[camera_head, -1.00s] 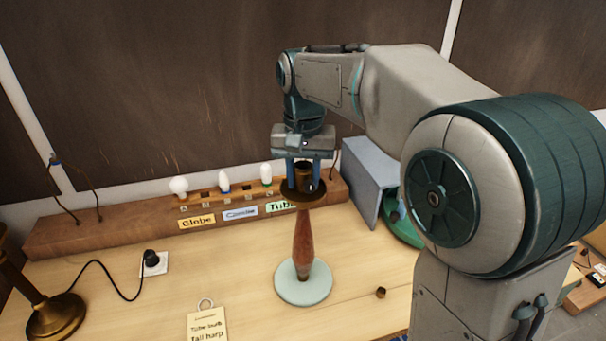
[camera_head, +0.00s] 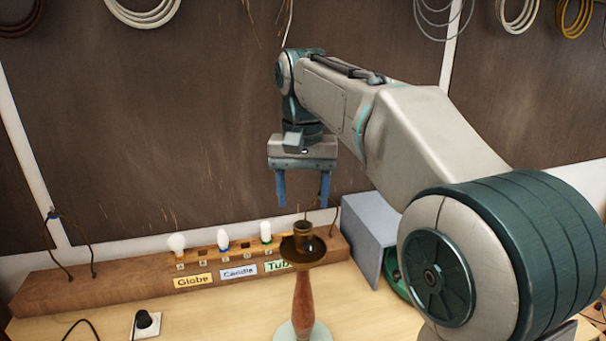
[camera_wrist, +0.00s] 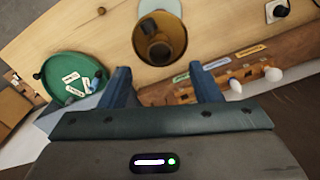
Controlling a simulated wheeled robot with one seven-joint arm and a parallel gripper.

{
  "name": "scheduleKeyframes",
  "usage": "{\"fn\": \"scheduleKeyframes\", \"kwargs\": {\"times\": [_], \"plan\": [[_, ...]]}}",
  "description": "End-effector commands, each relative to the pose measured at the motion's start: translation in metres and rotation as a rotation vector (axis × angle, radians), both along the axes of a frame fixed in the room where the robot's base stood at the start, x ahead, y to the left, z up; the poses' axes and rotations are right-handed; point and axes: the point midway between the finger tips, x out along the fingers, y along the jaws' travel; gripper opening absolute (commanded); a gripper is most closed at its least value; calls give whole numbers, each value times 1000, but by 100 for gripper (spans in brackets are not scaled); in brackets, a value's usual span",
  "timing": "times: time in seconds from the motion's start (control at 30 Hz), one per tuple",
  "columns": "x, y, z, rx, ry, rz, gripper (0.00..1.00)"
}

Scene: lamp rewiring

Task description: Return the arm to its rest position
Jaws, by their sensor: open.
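My gripper (camera_head: 299,192) is open and empty, with its two blue fingers pointing down. It hangs above and apart from the lamp (camera_head: 304,290), which has a brown turned stem, a dark round plate and a brass socket (camera_head: 303,230) on top. In the wrist view my gripper (camera_wrist: 164,82) shows its fingers spread, and the lamp's brass socket (camera_wrist: 160,50) lies beyond them. My arm reaches in from the right, with its forearm raised over the bench.
A wooden rack (camera_head: 120,284) with several bulbs and Globe, Candle and Tube labels runs along the back. A grey-blue box (camera_head: 368,232) stands right of the lamp. A green round tray (camera_wrist: 73,62) holds small tags. Cable coils (camera_head: 520,14) hang on the wall.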

Motion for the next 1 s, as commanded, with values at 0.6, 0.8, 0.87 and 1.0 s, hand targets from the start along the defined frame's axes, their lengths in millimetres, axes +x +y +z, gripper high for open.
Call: {"fn": "scheduleKeyframes", "kwargs": {"times": [0.6, 0.8, 0.87, 1.0], "plan": [[-17, -25, 25, 8, -39, 5, 58], [-51, -64, -15, 16, -111, 22, 58], [-62, -75, -29, 17, -136, 28, 58], [-92, -99, -65, 15, -189, 40, 58]]}}
